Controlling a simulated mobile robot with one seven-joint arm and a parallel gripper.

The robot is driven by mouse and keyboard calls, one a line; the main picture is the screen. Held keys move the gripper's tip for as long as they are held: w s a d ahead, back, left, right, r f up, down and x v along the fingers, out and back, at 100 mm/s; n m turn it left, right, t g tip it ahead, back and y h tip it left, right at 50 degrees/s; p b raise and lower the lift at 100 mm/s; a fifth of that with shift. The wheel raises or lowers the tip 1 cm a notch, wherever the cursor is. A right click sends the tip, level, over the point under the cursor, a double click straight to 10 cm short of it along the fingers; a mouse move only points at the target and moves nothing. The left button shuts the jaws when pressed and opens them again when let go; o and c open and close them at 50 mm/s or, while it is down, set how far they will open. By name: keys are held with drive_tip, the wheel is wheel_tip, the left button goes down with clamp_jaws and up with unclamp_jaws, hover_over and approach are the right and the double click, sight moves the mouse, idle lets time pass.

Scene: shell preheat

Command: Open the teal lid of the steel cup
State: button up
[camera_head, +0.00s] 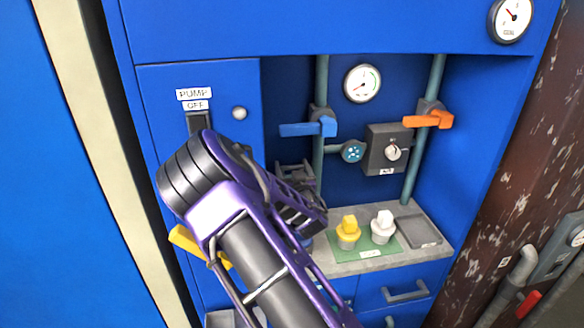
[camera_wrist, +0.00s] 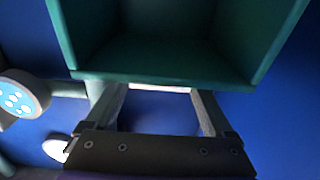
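In the wrist view a dark teal, hollow, box-like piece (camera_wrist: 160,76) fills the top middle, with walls at both sides; it looks like the teal lid, but I cannot be sure. My gripper (camera_wrist: 160,100) has its two fingers spread apart just below its near edge. Their tips pass under or behind that edge, and contact cannot be told. A thin pale strip shows between the tips. The steel cup cannot be made out. In the head view my gripper (camera_head: 297,176) is near the left pipe, partly hidden by my arm; no lid or cup shows there.
A round sight glass (camera_head: 352,151) and a grey knob box (camera_head: 388,150) are right of my gripper. A blue valve handle (camera_head: 305,129) is just above it. Yellow (camera_head: 348,230) and white (camera_head: 383,226) plugs stand on the shelf below. An orange valve handle (camera_head: 428,120) is farther right.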

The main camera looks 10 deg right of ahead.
clamp_jaws()
drive_tip(key=shift+s+r+b, duration=0.2)
drive_tip(key=shift+s+b, duration=0.4)
drive_tip(key=shift+s, duration=0.9)
drive_tip(key=shift+s+r+b, duration=0.15)
drive_tip(key=shift+s+b, duration=0.45)
drive_tip(key=shift+s, duration=0.85)
drive_tip(key=shift+o, duration=2)
unclamp_jaws()
drive_tip(key=shift+r, duration=0.1)
drive_tip(key=s+p, duration=0.4)
drive_tip(key=s, duration=0.8)
